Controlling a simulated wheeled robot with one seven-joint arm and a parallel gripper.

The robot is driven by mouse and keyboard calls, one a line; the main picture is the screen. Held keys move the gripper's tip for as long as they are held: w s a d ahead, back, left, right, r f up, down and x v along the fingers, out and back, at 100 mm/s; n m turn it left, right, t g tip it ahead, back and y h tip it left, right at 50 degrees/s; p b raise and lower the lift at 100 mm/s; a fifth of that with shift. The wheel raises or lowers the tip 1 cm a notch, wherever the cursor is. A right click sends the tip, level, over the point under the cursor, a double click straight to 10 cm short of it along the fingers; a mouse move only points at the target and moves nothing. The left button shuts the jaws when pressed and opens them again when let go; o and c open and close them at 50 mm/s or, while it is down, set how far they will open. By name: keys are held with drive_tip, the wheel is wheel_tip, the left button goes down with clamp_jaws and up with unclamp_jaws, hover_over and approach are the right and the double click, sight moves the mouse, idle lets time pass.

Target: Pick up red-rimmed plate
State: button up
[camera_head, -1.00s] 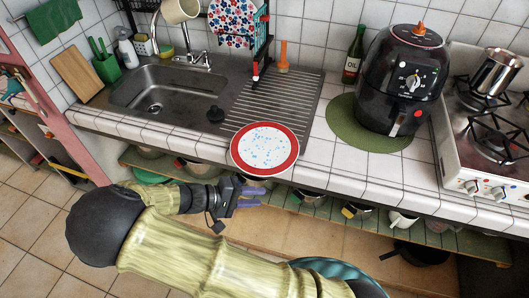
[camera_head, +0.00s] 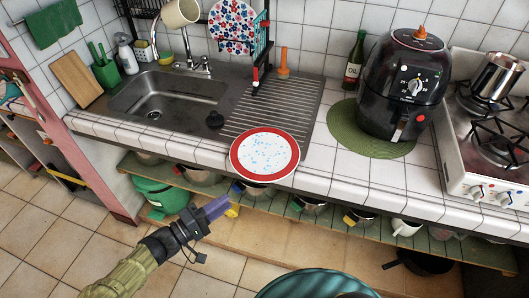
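The red-rimmed plate (camera_head: 265,131) is white with small blue specks and a broad red rim. It lies at the front edge of the tiled counter, by the draining board, and its near rim reaches the counter edge. My gripper (camera_head: 216,208), with purple fingers, is below the counter edge, in front of the open pot shelf. It is to the lower left of the plate and clearly apart from it. Its fingers overlap in this view, so their opening cannot be made out. I see nothing held in it.
A sink (camera_head: 165,92) and ribbed draining board (camera_head: 262,112) lie behind the plate. A rack (camera_head: 259,45) with a patterned plate stands behind. To the right are a black air fryer (camera_head: 402,85) on a green mat (camera_head: 345,130) and a stove (camera_head: 480,165). Pots fill the shelf (camera_head: 455,248) below.

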drive_tip(key=p, duration=0.2)
approach(264, 176)
drive_tip(key=x, duration=0.4)
drive_tip(key=shift+w+d, duration=0.2)
drive_tip(key=shift+d, duration=0.15)
drive_tip(key=shift+r, duration=0.1)
drive_tip(key=shift+p+x, duration=0.7)
drive_tip(key=shift+x, duration=1.95)
clamp_jaws()
